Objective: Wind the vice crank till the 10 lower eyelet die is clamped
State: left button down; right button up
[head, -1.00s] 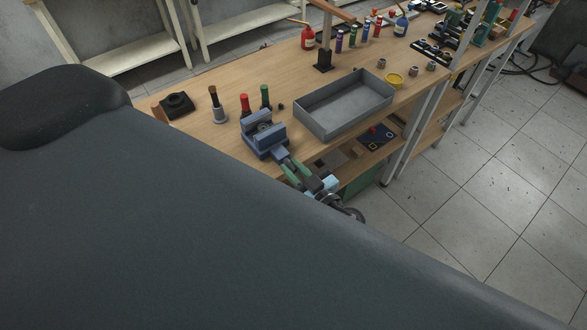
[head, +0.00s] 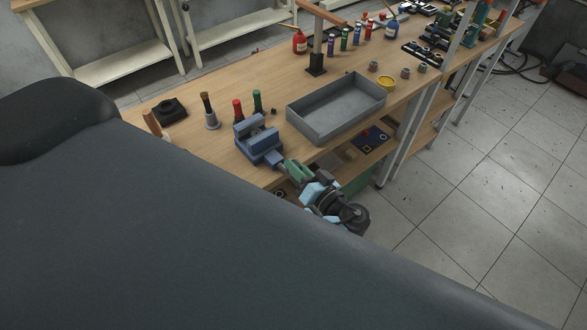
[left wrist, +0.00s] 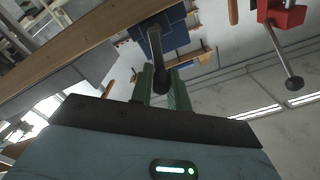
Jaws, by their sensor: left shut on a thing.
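The blue vice (head: 257,141) stands on the near edge of the wooden bench in the head view. Its blue body also shows at the top of the left wrist view (left wrist: 176,38). The dark vice crank (left wrist: 156,45) reaches from the vice to my gripper in the left wrist view. My left gripper (head: 292,168) is at the vice's front, beyond the bench edge. Its green fingers (left wrist: 161,84) are shut on the crank's end. I cannot make out the 10 lower eyelet die between the jaws. My right gripper is not in view.
A grey tray (head: 337,109) stands right of the vice. Red (head: 237,109) and green (head: 257,102) handled tools, a dark-handled tool (head: 210,112) and a black block (head: 170,110) stand behind it. A red vice (left wrist: 282,14) shows in the left wrist view. Open floor lies at right.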

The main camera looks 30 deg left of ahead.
pick_arm(q)
notch_tip(320, 180, down, 7)
jog(key=w+m, duration=0.1)
jog(key=m, duration=2.4)
jog(key=shift+w+d+m, duration=0.25)
jog(key=shift+m, duration=0.15)
jog(key=c, duration=1.4)
grip_release()
jog(key=shift+f, duration=0.2)
